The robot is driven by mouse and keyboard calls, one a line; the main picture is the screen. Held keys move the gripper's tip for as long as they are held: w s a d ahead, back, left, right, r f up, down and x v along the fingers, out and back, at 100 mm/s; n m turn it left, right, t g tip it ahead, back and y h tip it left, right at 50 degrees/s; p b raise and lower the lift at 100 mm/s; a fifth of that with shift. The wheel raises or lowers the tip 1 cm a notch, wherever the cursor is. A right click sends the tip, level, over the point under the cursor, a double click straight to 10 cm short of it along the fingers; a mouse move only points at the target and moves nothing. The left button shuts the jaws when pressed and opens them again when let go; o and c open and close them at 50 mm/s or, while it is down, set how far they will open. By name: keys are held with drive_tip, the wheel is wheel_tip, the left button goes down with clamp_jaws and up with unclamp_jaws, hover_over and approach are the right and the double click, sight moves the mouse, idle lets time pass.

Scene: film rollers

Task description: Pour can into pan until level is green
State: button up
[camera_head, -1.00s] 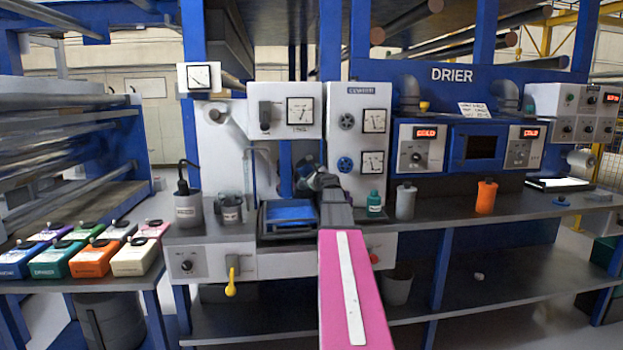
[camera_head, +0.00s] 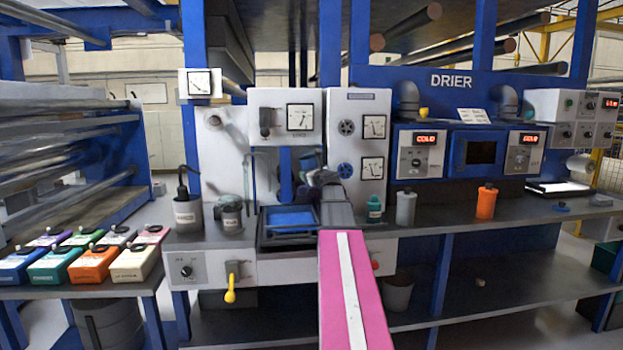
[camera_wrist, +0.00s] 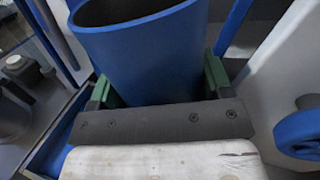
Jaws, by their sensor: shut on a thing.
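A blue can (camera_wrist: 143,50) fills the top of the wrist view. Its open rim faces up and its inside looks dark; no liquid can be made out. My gripper (camera_wrist: 158,90) is shut on it, with green-padded fingers at its left and right sides. In the head view my gripper (camera_head: 318,180) is small and dark above the right back of the pan (camera_head: 262,240), and I cannot make out the can clearly there. The pan is a dark-rimmed tray with a blue inside, set in the bench. No green level shows clearly.
A panel with a dial (camera_head: 299,117) stands behind the pan. A dark pot (camera_head: 187,214) and a grey jug (camera_head: 231,217) stand to the left. A teal bottle (camera_head: 375,208), a grey bottle (camera_head: 405,207) and an orange bottle (camera_head: 486,202) stand to the right.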

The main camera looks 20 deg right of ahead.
sight(314, 165)
drive_tip(key=shift+r+m, duration=1.6)
drive_tip(key=shift+r, duration=0.3)
